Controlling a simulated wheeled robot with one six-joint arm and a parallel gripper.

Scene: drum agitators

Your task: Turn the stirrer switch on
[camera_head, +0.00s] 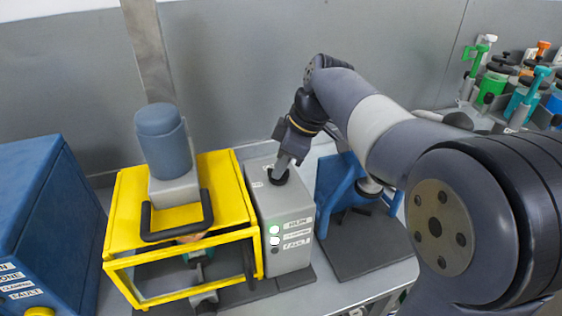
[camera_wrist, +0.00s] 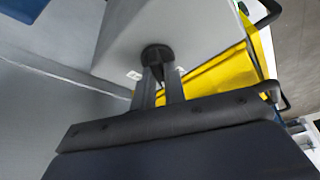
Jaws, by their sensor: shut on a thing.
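The stirrer switch is a black round knob (camera_head: 278,176) on top of the grey control box (camera_head: 288,232), beside the yellow frame. It also shows in the wrist view (camera_wrist: 157,54), at the fingertips. My gripper (camera_head: 281,168) comes down from above and is shut on the knob. In the wrist view my gripper's two fingers (camera_wrist: 158,75) sit on either side of the knob. The fingers partly cover the knob, and its pointing direction cannot be made out.
The yellow frame (camera_head: 127,210) with a blue-grey motor (camera_head: 162,140) stands directly left of the box. A blue cabinet (camera_head: 45,225) is at far left. A blue stand (camera_head: 340,185) is close on the right. Colourful bottles (camera_head: 495,80) are at the back right.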

